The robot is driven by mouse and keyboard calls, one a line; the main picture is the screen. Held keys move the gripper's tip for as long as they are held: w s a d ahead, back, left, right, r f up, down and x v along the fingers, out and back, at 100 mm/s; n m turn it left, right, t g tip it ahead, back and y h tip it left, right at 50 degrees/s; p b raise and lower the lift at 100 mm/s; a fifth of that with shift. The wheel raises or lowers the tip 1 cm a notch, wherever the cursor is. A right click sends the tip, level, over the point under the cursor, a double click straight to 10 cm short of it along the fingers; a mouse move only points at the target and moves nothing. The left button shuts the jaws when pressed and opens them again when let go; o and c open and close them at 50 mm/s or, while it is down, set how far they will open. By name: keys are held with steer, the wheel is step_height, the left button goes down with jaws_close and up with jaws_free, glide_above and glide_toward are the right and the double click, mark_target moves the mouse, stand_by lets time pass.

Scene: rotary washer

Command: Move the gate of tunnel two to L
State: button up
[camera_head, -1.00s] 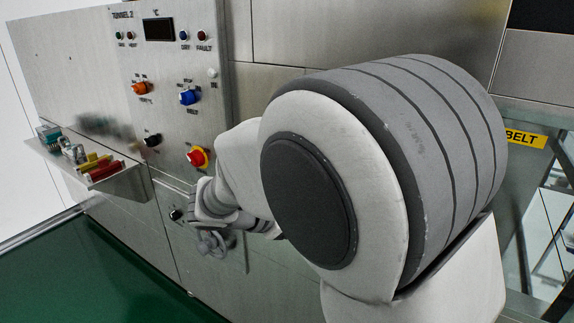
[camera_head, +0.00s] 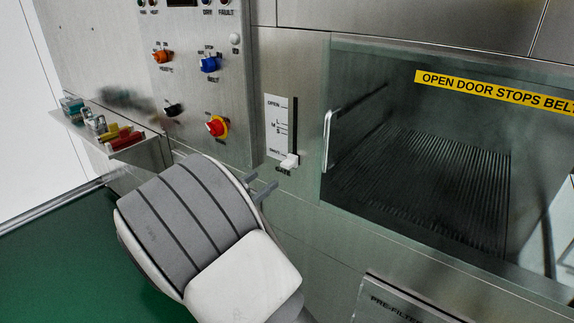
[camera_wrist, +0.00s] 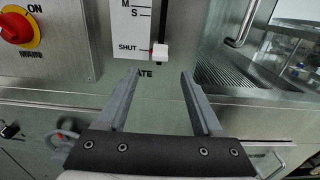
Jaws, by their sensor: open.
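The gate scale (camera_head: 278,125) is a white plate with a vertical slot, marked OPEN at the top, L, M, S and SHUT below. Its white gate knob (camera_head: 289,161) sits at the bottom, by SHUT. In the wrist view the knob (camera_wrist: 160,51) is level with the SHUT mark, just beyond and between my fingertips. My gripper (camera_wrist: 159,74) is open and empty, apart from the knob. In the head view my gripper (camera_head: 264,185) is just below and left of the knob, its base hidden by my arm.
The control panel (camera_head: 196,100) with orange, blue and red-yellow knobs is left of the gate scale. A tray (camera_head: 140,155) of coloured items juts out farther left. A glass door (camera_head: 420,150) with a vertical handle (camera_head: 327,140) is to the right.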

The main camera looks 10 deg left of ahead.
mark_target(284, 165)
steer(key=x, duration=1.1)
steer(key=shift+w+d+b, duration=0.1)
steer(key=shift+w+b, duration=0.05)
steer(key=shift+b, duration=0.2)
jaws_close()
stand_by(0.7)
